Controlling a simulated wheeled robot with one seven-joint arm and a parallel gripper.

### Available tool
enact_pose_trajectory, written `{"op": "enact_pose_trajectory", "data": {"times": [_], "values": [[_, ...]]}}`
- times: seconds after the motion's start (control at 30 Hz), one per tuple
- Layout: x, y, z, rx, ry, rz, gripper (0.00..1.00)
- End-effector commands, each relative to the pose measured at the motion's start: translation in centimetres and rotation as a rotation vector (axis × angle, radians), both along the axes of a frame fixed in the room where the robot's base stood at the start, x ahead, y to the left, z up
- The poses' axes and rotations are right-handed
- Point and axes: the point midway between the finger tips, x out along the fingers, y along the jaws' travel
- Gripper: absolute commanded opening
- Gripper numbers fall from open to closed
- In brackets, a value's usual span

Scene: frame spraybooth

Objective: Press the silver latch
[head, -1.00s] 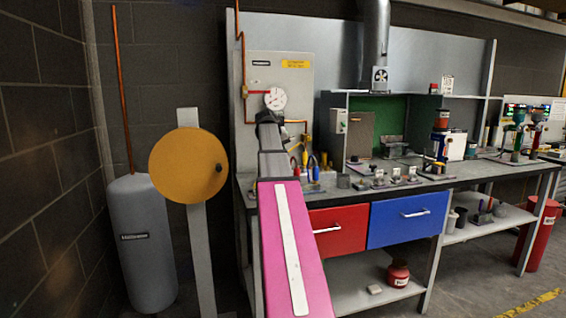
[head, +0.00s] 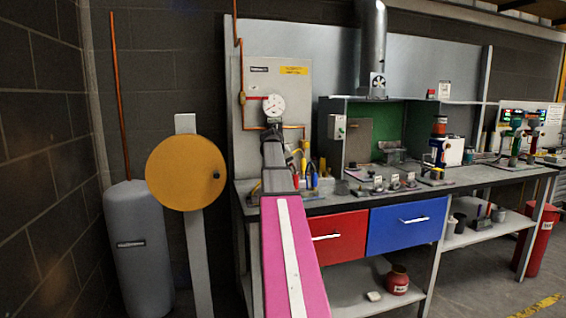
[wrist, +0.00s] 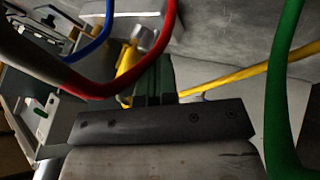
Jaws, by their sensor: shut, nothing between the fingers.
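My gripper (wrist: 155,68) shows in the wrist view as dark fingers held together, with nothing between them. Just beyond and to the left of the fingertips is a yellow part (wrist: 127,64) with a small silver-grey piece (wrist: 149,38) beside it. I cannot tell whether this piece is the silver latch, nor whether the fingers touch anything. In the head view my arm reaches toward the left end of the workbench (head: 340,203) and hides my gripper. No latch can be made out there.
Red (wrist: 168,50), blue (wrist: 92,47), green (wrist: 280,90) and yellow (wrist: 240,75) cables or hoses run close around my gripper. In the head view, a pressure gauge (head: 274,106) is on the panel behind. A yellow disc (head: 186,172) and a grey tank (head: 139,250) stand left.

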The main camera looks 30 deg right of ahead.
Motion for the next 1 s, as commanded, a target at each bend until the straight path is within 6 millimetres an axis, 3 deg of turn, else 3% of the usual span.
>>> {"op": "enact_pose_trajectory", "data": {"times": [0.3, 1.0], "values": [[0.7, -1.6, -2.2, 0.0, 0.0, 0.0, 0.0], [0.3, -1.8, -2.2, 0.0, -0.001, 0.0, 0.0]]}}
